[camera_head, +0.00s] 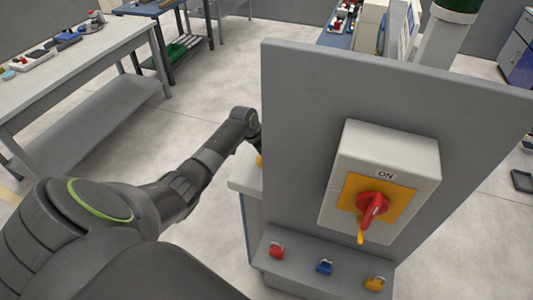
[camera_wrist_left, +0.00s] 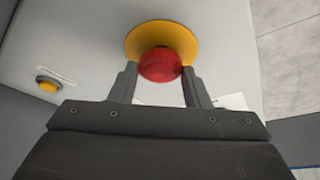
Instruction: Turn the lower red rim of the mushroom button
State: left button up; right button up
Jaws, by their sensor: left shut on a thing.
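The red mushroom button (camera_wrist_left: 160,64) sits on a round yellow base (camera_wrist_left: 193,38) on a light grey box face in the left wrist view. My left gripper (camera_wrist_left: 160,74) has one finger on each side of the red button and is shut on it. The lower red rim is between the fingertips. In the head view my left arm reaches behind the left edge of a grey panel, so the button and my left gripper are hidden there. My right gripper is in neither view.
A yellow push button (camera_wrist_left: 48,85) is on the same box face. The grey upright panel (camera_head: 300,110) carries a box with a red rotary switch (camera_head: 372,209). A workbench (camera_head: 90,50) stands at left.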

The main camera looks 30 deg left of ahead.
pick_arm(q)
jog(key=shift+s+f+m, duration=0.1)
jog(key=shift+f+m, duration=0.1)
jog(key=shift+m, duration=0.1)
jog(key=o, duration=1)
jog(key=shift+r, duration=0.15)
jog(key=b+v, duration=0.3)
jog(key=v, duration=1.4)
jog(key=shift+w+a, duration=0.15)
jog(key=shift+w, duration=0.15)
